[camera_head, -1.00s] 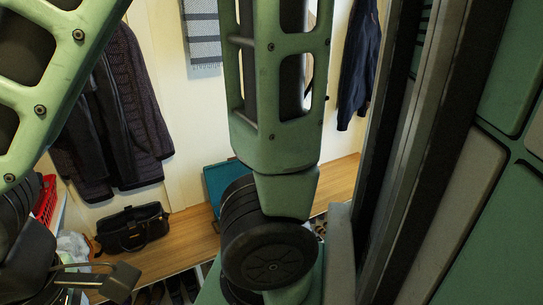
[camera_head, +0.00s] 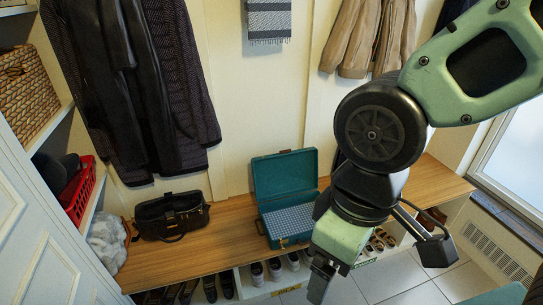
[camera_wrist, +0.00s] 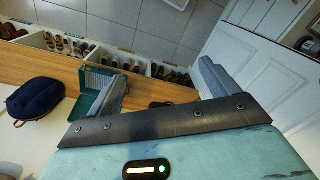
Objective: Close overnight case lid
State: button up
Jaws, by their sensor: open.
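The overnight case (camera_head: 283,240) is teal with a pale blue checked lining and sits on the wooden bench. Its lid (camera_head: 285,173) stands raised at the back, towards the wall, so the case is open. My gripper (camera_head: 319,280) is in front of the case and a little to its right, apart from it. In the wrist view my gripper (camera_wrist: 160,86) has its two grey fingers spread with nothing between them. The case (camera_wrist: 92,82) shows there behind the left finger, which partly hides it. My arm covers the bench just right of the case in the head view.
A black handbag (camera_head: 172,215) stands on the bench left of the case. Shoe cubbies (camera_head: 262,276) run below the bench. A red basket (camera_head: 78,190) is on the left shelf. Coats hang above. A navy item (camera_wrist: 36,99) lies at the wrist view's left. Bench between bag and case is clear.

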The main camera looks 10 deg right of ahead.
aim_at(287, 172)
jog(key=i+j, duration=0.2)
jog(key=i, duration=0.5)
jog(key=i+j+u, duration=0.15)
jog(key=i, duration=0.5)
